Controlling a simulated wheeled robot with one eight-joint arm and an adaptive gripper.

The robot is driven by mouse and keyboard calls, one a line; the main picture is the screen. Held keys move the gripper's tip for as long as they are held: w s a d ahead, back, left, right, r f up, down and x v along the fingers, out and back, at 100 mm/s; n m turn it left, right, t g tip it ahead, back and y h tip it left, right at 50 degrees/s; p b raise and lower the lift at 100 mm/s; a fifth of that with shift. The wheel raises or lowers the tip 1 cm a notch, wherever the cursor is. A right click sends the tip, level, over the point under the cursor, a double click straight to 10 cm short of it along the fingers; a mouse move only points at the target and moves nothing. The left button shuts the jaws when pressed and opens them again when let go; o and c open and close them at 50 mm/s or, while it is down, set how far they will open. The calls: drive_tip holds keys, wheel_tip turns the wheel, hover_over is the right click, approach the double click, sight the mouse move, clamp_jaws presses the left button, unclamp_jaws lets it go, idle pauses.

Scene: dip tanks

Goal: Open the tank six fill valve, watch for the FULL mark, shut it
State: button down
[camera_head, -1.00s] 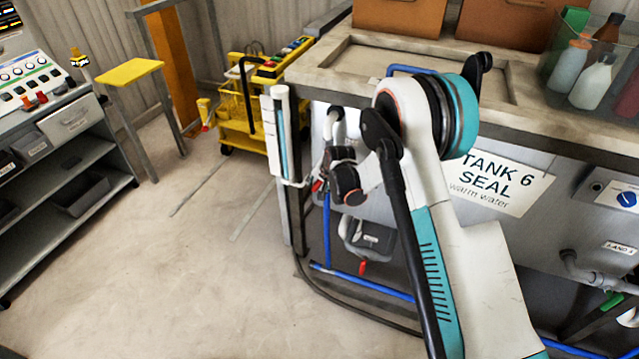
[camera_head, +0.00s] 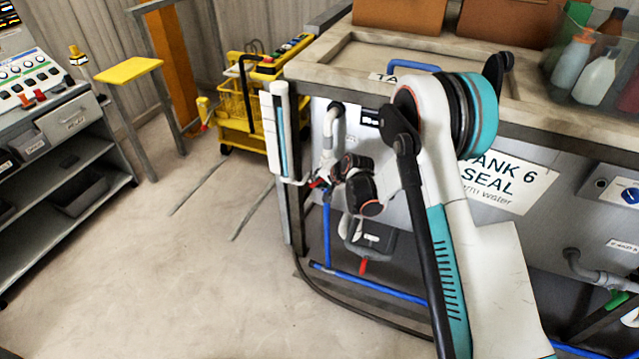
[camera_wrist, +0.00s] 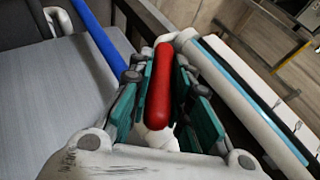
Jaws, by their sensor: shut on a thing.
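The Tank 6 sign (camera_head: 515,182) is on the front of the grey tank at right. A red lever handle (camera_wrist: 160,88) lies lengthwise between my gripper's (camera_wrist: 160,75) green-padded fingers in the wrist view, and they are shut on it. In the head view my gripper (camera_head: 322,183) is at the tank's left corner, beside the grey bent pipe (camera_head: 333,125) and above a vertical blue pipe (camera_head: 327,235). A white level tube (camera_head: 270,125) with a blue strip stands just left; it also shows in the wrist view (camera_wrist: 235,95). No FULL mark is legible.
A second red handle (camera_head: 362,267) hangs lower, near a grey container (camera_head: 370,240). A yellow cart (camera_head: 247,110) stands behind. A shelf unit (camera_head: 70,165) and yellow stool (camera_head: 129,70) are at left. The floor between is clear.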

drive_tip(key=t+y, duration=0.1)
drive_tip(key=y, duration=0.1)
drive_tip(key=m+t+y+b, duration=0.1)
drive_tip(key=y, duration=0.1)
drive_tip(key=shift+d+f, duration=0.15)
drive_tip(key=shift+f, duration=0.05)
drive_tip(key=m+t+y, duration=0.1)
drive_tip(key=t+y, duration=0.2)
drive_tip(key=shift+m+y, duration=0.4)
idle(0.4)
drive_tip(key=c, duration=1.5)
unclamp_jaws()
